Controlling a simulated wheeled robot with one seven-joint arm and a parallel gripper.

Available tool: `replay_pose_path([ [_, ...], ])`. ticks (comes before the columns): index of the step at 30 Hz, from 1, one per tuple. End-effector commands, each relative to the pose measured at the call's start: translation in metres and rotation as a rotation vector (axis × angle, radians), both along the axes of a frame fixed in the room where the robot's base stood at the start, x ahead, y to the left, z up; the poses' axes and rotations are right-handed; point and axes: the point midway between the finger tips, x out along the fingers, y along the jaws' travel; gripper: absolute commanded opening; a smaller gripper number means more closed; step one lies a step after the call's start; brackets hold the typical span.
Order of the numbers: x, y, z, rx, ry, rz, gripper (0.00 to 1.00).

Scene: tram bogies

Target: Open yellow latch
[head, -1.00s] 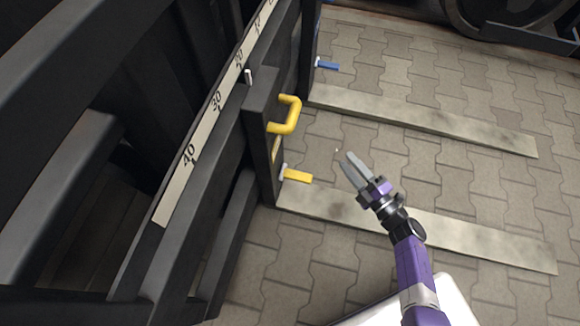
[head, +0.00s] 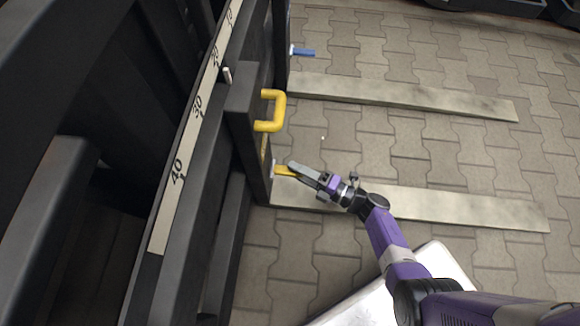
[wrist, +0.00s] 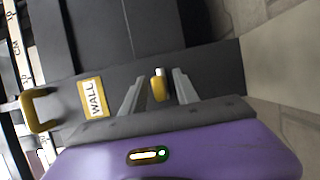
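The yellow latch (head: 281,171) is a short yellow lever on the lower part of the dark post in the head view. Its outer end is partly hidden by my gripper (head: 293,170), which has its fingertips right at it. In the wrist view the latch (wrist: 158,88) shows end-on between the two grey fingers of my gripper (wrist: 159,78). The fingers are apart, with a gap visible on each side of the latch, so my gripper is open around it. Contact cannot be made out.
A yellow handle (head: 273,110) sticks out above the latch. A yellow "WALL" label (wrist: 93,98) is on the panel. A blue latch (head: 303,52) sits farther back. A ruler strip (head: 184,155) runs along the dark frame.

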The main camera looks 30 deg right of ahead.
Motion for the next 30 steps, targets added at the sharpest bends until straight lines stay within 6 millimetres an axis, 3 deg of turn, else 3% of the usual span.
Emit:
replay_pose_path([
  [6, 0.019, 0.012, -0.001, -0.001, -0.001, 0.001, 0.36],
  [16, 0.022, 0.013, 0.000, 0.000, 0.000, -0.001, 0.36],
  [21, 0.022, 0.013, 0.000, 0.000, 0.000, -0.001, 0.03],
  [22, 0.022, 0.013, 0.000, 0.000, 0.000, -0.001, 0.00],
  [30, 0.022, 0.013, 0.000, 0.000, 0.000, -0.001, 0.00],
])
